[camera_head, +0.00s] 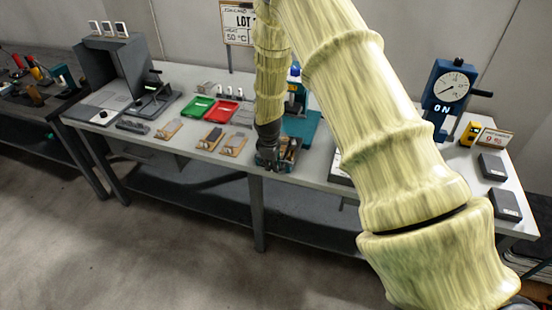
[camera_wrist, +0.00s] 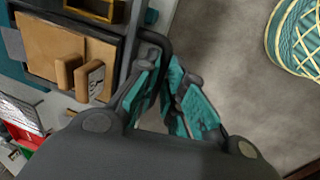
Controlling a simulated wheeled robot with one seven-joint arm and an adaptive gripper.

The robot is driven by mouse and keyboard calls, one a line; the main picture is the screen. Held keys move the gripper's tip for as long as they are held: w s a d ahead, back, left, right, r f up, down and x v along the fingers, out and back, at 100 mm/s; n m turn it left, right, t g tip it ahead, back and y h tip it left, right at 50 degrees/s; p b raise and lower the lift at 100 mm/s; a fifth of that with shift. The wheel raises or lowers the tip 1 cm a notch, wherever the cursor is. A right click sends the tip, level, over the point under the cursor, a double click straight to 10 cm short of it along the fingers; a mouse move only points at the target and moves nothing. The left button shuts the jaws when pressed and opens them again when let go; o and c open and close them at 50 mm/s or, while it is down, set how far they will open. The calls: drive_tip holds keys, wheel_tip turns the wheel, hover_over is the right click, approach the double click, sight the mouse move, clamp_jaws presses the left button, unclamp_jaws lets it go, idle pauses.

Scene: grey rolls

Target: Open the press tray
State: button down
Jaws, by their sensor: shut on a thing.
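The press (camera_head: 300,125) is a teal machine on the long table, partly hidden behind my arm. Its tray (camera_head: 290,158) is at the table's front edge, below my arm. In the wrist view the tray's dark frame surrounds a tan board (camera_wrist: 40,42) with two small tan blocks (camera_wrist: 68,70) on it. A dark bar handle (camera_wrist: 158,40) stands out from the tray's edge. My gripper (camera_wrist: 166,72) has teal finger pads closed at this handle; it also shows in the head view (camera_head: 267,158), pointing down. The exact contact is partly hidden by the fingers.
A green tray (camera_head: 197,108) and a red tray (camera_head: 221,113) lie left of my gripper, with small tan boards in front. A grey machine (camera_head: 115,75) stands further left. A blue dial gauge (camera_head: 449,88) stands at the right. The floor before the table is clear.

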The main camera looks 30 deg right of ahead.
drive_tip(key=shift+s+a, duration=0.2)
drive_tip(key=shift+s, duration=0.05)
drive_tip(key=c, duration=1.5)
unclamp_jaws()
drive_tip(key=r, duration=0.4)
drive_tip(key=s+a+r, duration=0.1)
drive_tip(key=r, duration=0.6)
drive_tip(key=shift+s+a+r, duration=0.2)
drive_tip(key=shift+s+r, duration=0.05)
drive_tip(key=shift+r, duration=0.15)
